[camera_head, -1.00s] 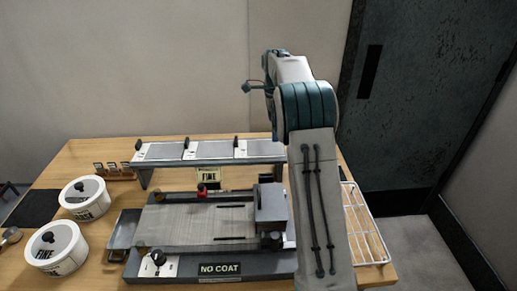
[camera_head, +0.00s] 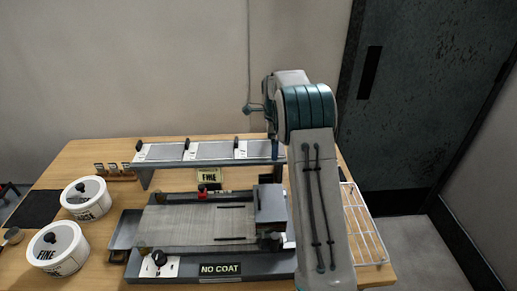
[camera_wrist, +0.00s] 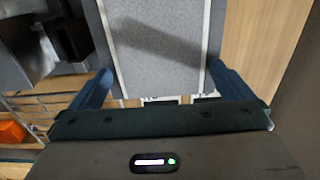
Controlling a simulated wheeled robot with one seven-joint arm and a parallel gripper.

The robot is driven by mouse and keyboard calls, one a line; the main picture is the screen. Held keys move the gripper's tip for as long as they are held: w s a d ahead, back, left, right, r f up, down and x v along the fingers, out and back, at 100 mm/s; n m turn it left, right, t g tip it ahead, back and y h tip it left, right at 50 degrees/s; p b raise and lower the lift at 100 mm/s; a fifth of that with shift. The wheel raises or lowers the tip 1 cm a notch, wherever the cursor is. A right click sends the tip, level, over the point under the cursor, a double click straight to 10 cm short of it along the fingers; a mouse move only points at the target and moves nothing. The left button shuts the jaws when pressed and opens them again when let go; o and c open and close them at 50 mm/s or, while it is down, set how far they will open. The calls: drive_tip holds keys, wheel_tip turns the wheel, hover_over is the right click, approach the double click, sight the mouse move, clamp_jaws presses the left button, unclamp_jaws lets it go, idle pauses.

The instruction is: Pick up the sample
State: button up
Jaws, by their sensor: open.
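Several grey flat panels with white ends and black knobs lie in a row on a raised rack; the rightmost panel (camera_head: 256,149) is nearest my gripper. Which one is the sample, I cannot tell. My gripper (camera_wrist: 160,70) is open, with its blue fingers apart in the wrist view. A grey panel (camera_wrist: 160,35) with pale edges lies between and beyond the fingers, with a dark shadow across it. I cannot tell whether the fingers are level with it. In the head view my arm partly hides the gripper, which is at the rack's right end.
A flat machine bed (camera_head: 195,223) with a NO COAT label (camera_head: 220,269) stands in front of the rack. Two white lidded tubs (camera_head: 58,247) stand at left. A white wire rack (camera_head: 365,225) lies at right. The wall is close behind the table.

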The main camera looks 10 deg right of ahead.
drive_tip(key=shift+f, duration=0.15)
drive_tip(key=c, duration=0.7)
drive_tip(key=shift+c, duration=0.2)
drive_tip(key=shift+r, duration=0.2)
